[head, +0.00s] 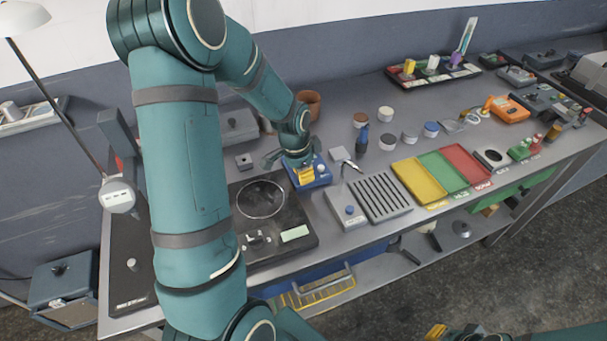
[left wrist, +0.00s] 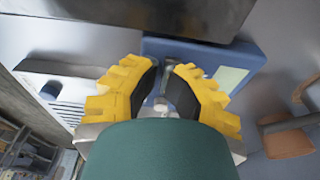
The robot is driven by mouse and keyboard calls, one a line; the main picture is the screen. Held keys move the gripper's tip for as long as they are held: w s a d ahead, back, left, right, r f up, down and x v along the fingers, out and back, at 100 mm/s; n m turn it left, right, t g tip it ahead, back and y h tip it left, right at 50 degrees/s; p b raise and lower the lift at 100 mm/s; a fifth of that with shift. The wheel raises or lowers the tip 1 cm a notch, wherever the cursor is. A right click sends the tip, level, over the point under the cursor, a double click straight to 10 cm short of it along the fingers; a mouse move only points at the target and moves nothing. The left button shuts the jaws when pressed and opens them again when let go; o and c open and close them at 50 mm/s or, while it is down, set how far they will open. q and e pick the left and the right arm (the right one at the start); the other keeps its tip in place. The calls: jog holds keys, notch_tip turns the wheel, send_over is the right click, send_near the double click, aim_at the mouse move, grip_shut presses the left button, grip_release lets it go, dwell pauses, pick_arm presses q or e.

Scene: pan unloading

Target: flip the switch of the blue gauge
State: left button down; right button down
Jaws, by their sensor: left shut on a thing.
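The blue gauge (head: 322,176) is a small blue box on the grey bench, behind the right end of the black panel. In the left wrist view its blue housing (left wrist: 247,52) shows a pale display window. My left gripper (head: 304,176) reaches down over the gauge and hides part of it. In the left wrist view, the yellow fingers of my left gripper (left wrist: 165,72) close around the small metal switch (left wrist: 163,86) of the gauge. The tip of my right gripper (head: 435,331) shows at the bottom edge in the head view; its jaws are mostly cut off.
The black panel (head: 279,218) with a round ring lies in front of the gauge. A grey slotted tray (head: 379,196) and a box with a blue knob (head: 349,213) stand to the right. A brown pot (head: 311,99) stands behind. Yellow, green and red trays (head: 420,183) lie farther right.

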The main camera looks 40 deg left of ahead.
pick_arm(q)
jog(key=shift+s+d+f, duration=0.1)
jog(key=shift+s+f, duration=0.1)
jog(key=shift+s, duration=0.05)
pick_arm(e)
jog(key=shift+f, duration=0.1)
dwell(0.3)
